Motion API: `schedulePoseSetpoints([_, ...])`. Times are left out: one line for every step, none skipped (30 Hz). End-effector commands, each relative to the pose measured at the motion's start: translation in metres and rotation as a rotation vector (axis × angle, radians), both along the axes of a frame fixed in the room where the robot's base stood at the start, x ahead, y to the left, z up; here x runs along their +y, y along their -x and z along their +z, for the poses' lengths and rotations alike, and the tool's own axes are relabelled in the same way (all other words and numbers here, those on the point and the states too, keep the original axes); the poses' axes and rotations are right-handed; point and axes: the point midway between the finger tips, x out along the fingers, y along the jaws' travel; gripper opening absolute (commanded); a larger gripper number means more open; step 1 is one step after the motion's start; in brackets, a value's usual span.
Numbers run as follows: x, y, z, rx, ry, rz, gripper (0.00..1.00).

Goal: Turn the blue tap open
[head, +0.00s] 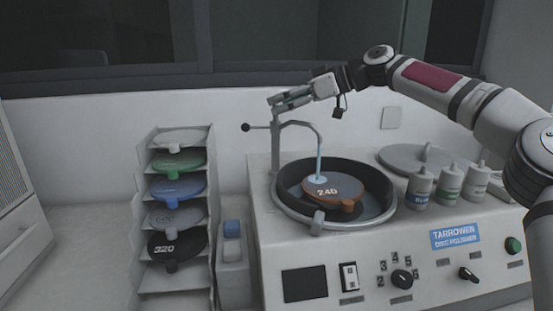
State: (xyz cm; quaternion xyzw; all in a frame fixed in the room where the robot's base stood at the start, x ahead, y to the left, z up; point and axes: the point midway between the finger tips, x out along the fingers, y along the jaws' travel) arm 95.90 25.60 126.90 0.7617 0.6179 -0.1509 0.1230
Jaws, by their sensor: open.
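A grey tap (276,150) with a curved spout stands at the back left of the polisher's round bowl (290,212). A side lever with a black knob (245,127) points left from its column. I see no blue body on the tap. A light blue streak (319,162), looking like water, runs from the spout's end to a pale patch on the brown disc marked 240 (335,189). My gripper (272,102) is open and empty, pointing left at the top of the tap column. Whether it touches the tap I cannot tell.
A rack (147,225) of coloured discs stands left of the polisher (350,250). A small blue-topped item (232,229) sits between them. Several bottles (420,187) and a grey lid (412,157) are on the right. The wall is close behind the tap.

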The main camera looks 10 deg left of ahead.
Motion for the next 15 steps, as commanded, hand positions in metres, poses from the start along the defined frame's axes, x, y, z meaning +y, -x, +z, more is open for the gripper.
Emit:
schedulePoseSetpoints([-0.0007,0.0030,0.0019,0.000,0.003,-0.025,0.70])
schedulePoseSetpoints([-0.0003,0.0035,0.0019,0.000,0.003,-0.041,0.70])
schedulePoseSetpoints([-0.0001,0.0044,0.0019,0.002,0.003,-0.063,0.70])
schedulePoseSetpoints([-0.0002,0.0046,0.0024,0.000,0.003,-0.083,0.70])
schedulePoseSetpoints([0.0002,0.0053,0.0025,0.001,0.004,-0.102,0.70])
schedulePoseSetpoints([0.0005,0.0063,0.0026,0.000,0.004,-0.126,0.70])
schedulePoseSetpoints([0.0009,0.0068,0.0029,0.000,0.005,-0.146,0.70])
schedulePoseSetpoints([0.0009,0.0070,0.0030,-0.001,0.004,-0.166,0.70])
schedulePoseSetpoints([0.0010,0.0078,0.0025,0.001,0.005,-0.191,0.70])
schedulePoseSetpoints([0.0018,0.0085,0.0026,0.000,0.006,-0.210,0.70])
schedulePoseSetpoints([0.0022,0.0089,0.0032,0.000,0.006,-0.232,0.70])
schedulePoseSetpoints([0.0021,0.0095,0.0032,0.000,0.006,-0.259,0.70])
schedulePoseSetpoints([0.0020,0.0101,0.0026,0.000,0.005,-0.278,0.70])
schedulePoseSetpoints([0.0031,0.0107,0.0032,-0.001,0.005,-0.299,0.70])
schedulePoseSetpoints([0.0036,0.0111,0.0030,-0.002,0.007,-0.327,0.70])
